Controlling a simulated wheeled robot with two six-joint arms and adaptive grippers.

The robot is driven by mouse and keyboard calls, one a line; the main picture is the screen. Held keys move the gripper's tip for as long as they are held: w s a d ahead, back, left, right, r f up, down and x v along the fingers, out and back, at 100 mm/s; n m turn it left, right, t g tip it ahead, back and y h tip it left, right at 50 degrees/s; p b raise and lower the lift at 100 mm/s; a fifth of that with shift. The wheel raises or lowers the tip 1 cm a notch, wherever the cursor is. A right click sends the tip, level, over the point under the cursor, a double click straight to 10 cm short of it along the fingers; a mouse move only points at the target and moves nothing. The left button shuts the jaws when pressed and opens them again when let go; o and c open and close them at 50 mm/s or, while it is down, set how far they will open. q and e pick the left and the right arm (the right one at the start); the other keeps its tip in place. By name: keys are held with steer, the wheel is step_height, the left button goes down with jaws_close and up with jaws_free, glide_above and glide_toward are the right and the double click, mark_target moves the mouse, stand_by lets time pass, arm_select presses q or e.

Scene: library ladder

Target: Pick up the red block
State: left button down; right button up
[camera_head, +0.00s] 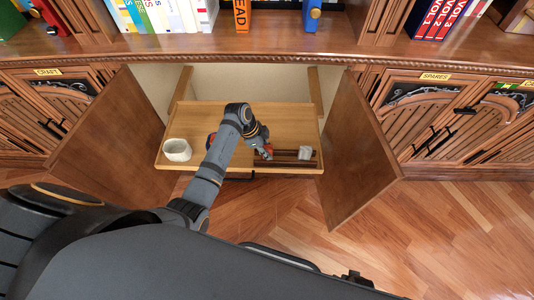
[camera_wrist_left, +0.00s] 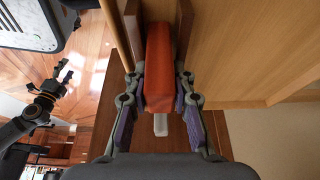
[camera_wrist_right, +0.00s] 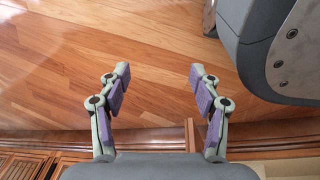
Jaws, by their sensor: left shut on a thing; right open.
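The red block (camera_wrist_left: 159,60) is long and sits between the fingers of my left gripper (camera_wrist_left: 159,88) in the left wrist view. The fingers are shut on its sides. Dark brown strips flank the block there. In the head view the left gripper (camera_head: 264,150) is over the right part of the pulled-out wooden tray (camera_head: 240,112), at a dark brown slotted holder (camera_head: 285,164); only a little red of the block shows. I cannot tell whether the block is clear of the holder. My right gripper (camera_wrist_right: 159,80) is open and empty above the wooden floor.
A white bowl (camera_head: 177,150) stands at the tray's left. A small whitish block (camera_head: 305,153) is at the holder's right part. A blue and red thing is partly hidden behind my left arm. Open cabinet doors (camera_head: 115,140) (camera_head: 355,150) flank the tray.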

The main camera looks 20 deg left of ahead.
mark_target(268, 147)
arm_select(q)
steer(key=shift+r, duration=0.3)
step_height(268, 147, up, 2)
steer(key=shift+w+r+p, duration=0.1)
steer(key=shift+r+p, duration=0.15)
steer(key=shift+p, duration=0.3)
steer(key=s+r+p, duration=0.3)
steer(key=s+r, duration=0.7)
steer(key=s, duration=0.4)
steer(key=shift+p, duration=0.3)
arm_select(e)
steer(key=s, duration=0.8)
steer(key=shift+s+d, duration=0.15)
steer(key=shift+s, duration=0.05)
